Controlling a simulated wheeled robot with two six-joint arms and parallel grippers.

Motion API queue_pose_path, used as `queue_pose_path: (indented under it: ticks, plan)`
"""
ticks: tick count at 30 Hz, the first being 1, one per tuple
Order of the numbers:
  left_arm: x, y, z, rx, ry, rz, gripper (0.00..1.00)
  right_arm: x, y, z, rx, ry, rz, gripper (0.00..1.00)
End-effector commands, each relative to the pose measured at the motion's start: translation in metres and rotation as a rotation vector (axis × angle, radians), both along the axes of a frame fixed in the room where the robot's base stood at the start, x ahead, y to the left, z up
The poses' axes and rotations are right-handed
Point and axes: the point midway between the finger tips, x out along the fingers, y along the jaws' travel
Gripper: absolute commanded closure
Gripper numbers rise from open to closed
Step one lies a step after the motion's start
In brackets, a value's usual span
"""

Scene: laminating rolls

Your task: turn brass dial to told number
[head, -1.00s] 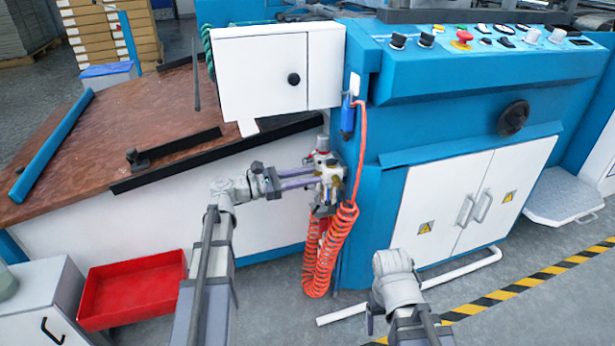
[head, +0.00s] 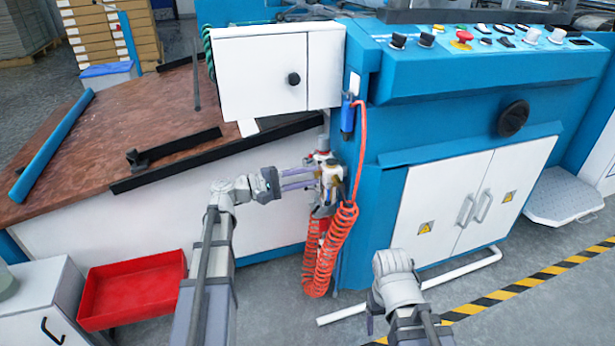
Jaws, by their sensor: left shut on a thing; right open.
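A small valve assembly with white, red and brass-coloured parts (head: 325,158) is mounted at the left edge of the blue machine. My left gripper (head: 314,179) reaches it from the left, with its fingers level. It is shut on the brass dial (head: 332,181), which the fingers partly cover. The dial's numbers are too small to read.
A coiled orange hose (head: 325,260) hangs just below the valve assembly. A white box (head: 260,80) juts out above. A red tray (head: 130,290) is at lower left. White double doors (head: 475,205) and a control panel (head: 480,45) are to the right.

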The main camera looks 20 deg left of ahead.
Motion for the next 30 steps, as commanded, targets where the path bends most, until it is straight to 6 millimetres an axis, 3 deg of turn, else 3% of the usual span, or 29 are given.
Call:
queue_pose_path:
  ticks: [30]
  plan:
    - [-0.0005, -0.0006, -0.0009, 0.542, -0.799, -0.001, 1.0, 0.0, -0.0001, -0.0005, 0.0, 0.0, 0.0, 0.23]
